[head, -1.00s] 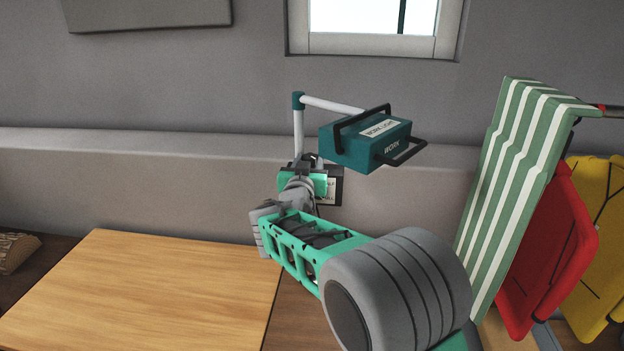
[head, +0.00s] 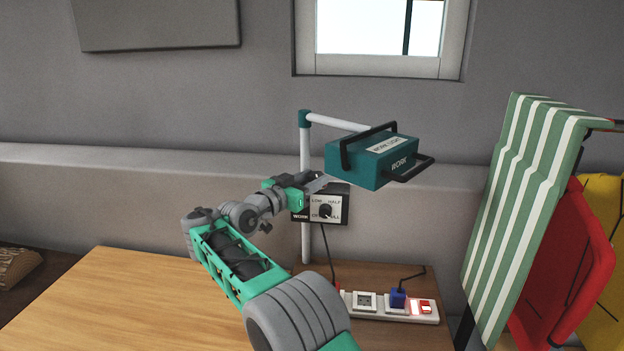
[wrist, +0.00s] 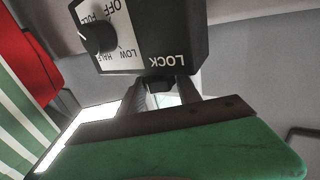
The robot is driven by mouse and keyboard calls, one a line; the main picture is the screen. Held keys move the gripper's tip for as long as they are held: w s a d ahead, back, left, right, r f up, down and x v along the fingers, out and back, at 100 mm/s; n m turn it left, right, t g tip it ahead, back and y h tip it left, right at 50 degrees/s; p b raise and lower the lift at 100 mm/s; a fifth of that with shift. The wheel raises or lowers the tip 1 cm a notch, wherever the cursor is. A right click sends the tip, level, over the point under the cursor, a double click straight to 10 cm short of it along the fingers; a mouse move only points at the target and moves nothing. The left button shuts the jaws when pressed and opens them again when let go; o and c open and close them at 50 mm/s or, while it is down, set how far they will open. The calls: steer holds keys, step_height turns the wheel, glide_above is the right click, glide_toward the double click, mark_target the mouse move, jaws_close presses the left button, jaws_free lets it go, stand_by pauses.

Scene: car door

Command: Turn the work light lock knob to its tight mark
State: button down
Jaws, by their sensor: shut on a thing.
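The work light (head: 370,165) is a teal lamp on a white pole. A dark control box (head: 342,216) with a round dial (head: 325,211) sits on the pole; the box (wrist: 180,35) fills the top of the wrist view. The word LOCK is printed on its face near my gripper (wrist: 162,92). A small black part, apparently the lock knob (wrist: 158,84), is between my fingers, which are shut on it; the fingers hide much of it. In the head view my gripper (head: 316,183) is at the upper side of the box. I cannot make out a tight mark.
A cable hangs from the box. At right stand a green-striped folded chair (head: 520,190) and a red one (head: 580,265).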

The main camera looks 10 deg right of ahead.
steer(key=shift+r, duration=0.45)
steer(key=c, duration=1.1)
jaws_free()
steer(key=shift+d, duration=0.1)
steer(key=shift+o, duration=1.3)
steer(key=shift+f, duration=0.2)
steer(key=shift+f, duration=0.3)
